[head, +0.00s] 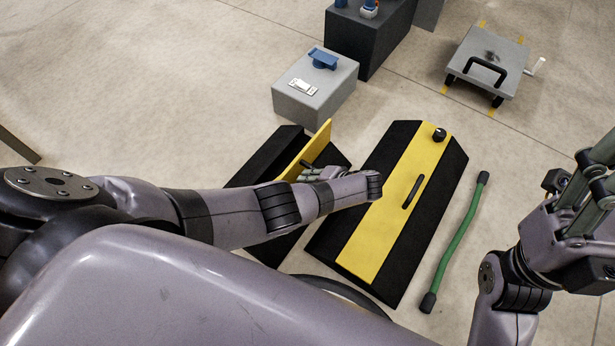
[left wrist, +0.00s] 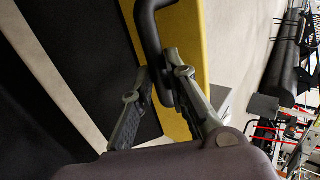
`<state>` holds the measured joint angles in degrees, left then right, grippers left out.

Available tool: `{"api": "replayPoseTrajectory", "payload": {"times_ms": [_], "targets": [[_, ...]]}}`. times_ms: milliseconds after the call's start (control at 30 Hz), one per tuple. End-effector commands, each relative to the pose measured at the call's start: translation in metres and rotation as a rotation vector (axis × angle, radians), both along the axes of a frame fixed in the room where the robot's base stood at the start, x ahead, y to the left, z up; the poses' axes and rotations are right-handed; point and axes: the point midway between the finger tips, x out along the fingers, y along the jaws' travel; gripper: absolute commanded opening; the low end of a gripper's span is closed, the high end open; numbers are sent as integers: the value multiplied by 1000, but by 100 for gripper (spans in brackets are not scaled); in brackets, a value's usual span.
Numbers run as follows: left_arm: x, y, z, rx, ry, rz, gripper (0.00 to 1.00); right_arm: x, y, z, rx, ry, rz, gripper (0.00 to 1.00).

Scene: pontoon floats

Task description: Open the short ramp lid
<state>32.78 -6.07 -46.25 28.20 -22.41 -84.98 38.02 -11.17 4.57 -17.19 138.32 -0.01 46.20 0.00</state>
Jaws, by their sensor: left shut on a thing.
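The short ramp (head: 285,143) is a black ramp on the floor, partly hidden behind my left arm. Its yellow lid (head: 319,143) stands tilted up on edge, apart from the ramp's top. My left gripper (head: 310,173) is at the lid's face. In the left wrist view the lid (left wrist: 190,30) carries a black bar handle (left wrist: 147,28). My left gripper (left wrist: 158,72) is shut on that handle. My right gripper (head: 590,165) is raised at the right edge, partly cut off, away from the ramps; its opening is unclear.
A longer ramp (head: 365,165) with a closed yellow lid, black handle and knob lies right of the short ramp. A green bar (head: 458,240) lies beside it. A grey box (head: 315,92), dark block (head: 365,40) and grey cranked plate (head: 490,62) stand behind. Floor at upper left is clear.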

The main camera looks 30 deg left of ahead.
Motion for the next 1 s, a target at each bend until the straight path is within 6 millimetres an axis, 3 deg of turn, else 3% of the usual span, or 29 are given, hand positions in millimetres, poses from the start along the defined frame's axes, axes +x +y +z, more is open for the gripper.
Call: {"api": "replayPoseTrajectory", "payload": {"times_ms": [467, 500, 700, 800, 1000], "targets": [[0, 3, -4, 0, -2, 2, 0, -1, 0, 2, 1, -16, 0, 56], [0, 3, -4, 0, -2, 2, 16, -1, 0, 2, 0, -16, 0, 56], [0, 2, -3, 1, -2, 1, 29, -2, 1, 1, -6, -13, 1, 56], [0, 2, -2, 1, -2, 1, 35, -2, 1, 0, -9, -10, 2, 56], [0, 1, -2, 1, -2, 0, 35, -1, 1, -1, -10, -6, 3, 56]]}}
